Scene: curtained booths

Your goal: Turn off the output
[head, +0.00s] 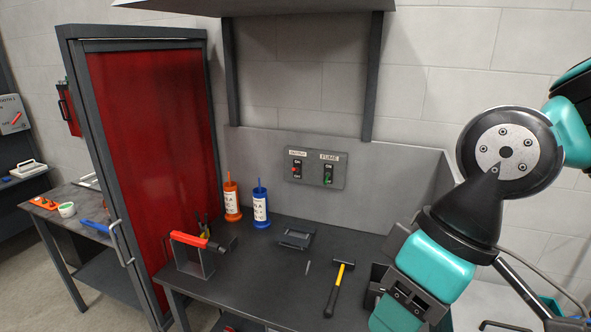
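A grey switch panel (316,173) is fixed to the upright back plate of the workbench. It carries two switches under small labels. The left label looks like "OUTPUT", and its switch (297,169) shows red. The lever positions are too small to tell for sure. My arm fills the right side of the view, to the right of the panel and apart from it. My gripper's fingers do not show.
The bench top (262,281) holds an orange bottle (232,203), a blue bottle (261,210), a red-handled tool on a stand (190,252), a grey tray (296,238) and a hammer (338,288). A red curtain (150,150) closes the left side. A shelf (250,6) overhangs above.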

